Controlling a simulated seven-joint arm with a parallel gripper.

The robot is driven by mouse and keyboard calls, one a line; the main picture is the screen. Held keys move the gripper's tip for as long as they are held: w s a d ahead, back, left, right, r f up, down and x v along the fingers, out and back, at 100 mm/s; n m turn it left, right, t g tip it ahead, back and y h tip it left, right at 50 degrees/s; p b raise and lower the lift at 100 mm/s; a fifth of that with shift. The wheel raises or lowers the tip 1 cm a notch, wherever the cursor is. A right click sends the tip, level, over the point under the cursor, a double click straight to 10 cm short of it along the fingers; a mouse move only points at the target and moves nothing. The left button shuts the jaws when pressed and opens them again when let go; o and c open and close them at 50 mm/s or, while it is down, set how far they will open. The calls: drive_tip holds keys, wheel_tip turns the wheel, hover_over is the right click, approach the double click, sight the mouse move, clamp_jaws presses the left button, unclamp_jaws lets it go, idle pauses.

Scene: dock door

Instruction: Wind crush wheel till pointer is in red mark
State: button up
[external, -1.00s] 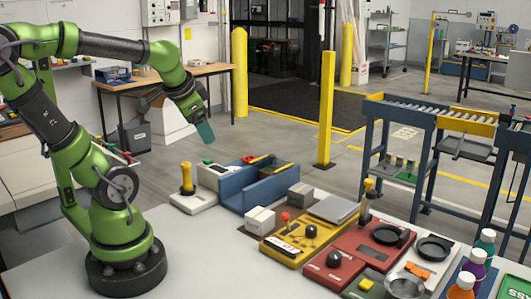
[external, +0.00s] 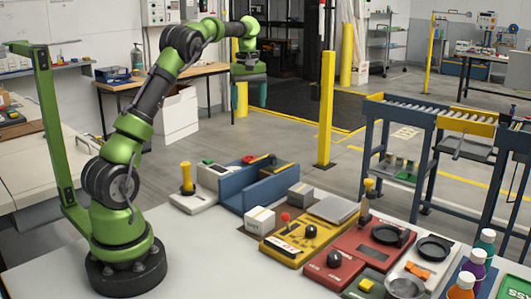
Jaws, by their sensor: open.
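My gripper (external: 249,94) is open and empty. Its two teal fingers point down, high above and behind the bench, far from the devices. A red device (external: 345,250) stands on the right of the bench with a black round wheel-like part (external: 386,234) and a black knob (external: 334,258). Left of it is a yellow device (external: 290,248) with a white marked panel (external: 288,243), a red-topped lever (external: 285,217) and a black knob (external: 310,231). I cannot tell which part is the crush wheel. The pointer and red mark are too small to make out.
A blue channel-shaped block (external: 258,187), a white base with a yellow handle (external: 187,178) and small boxes (external: 260,219) stand left of the devices. A black pan (external: 434,248) and bottles (external: 460,287) are at the right.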

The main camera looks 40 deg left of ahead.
sight(248, 157)
drive_tip(key=f, duration=1.7)
drive_tip(key=shift+s, duration=0.2)
drive_tip(key=c, duration=1)
drive_tip(key=shift+c, duration=0.2)
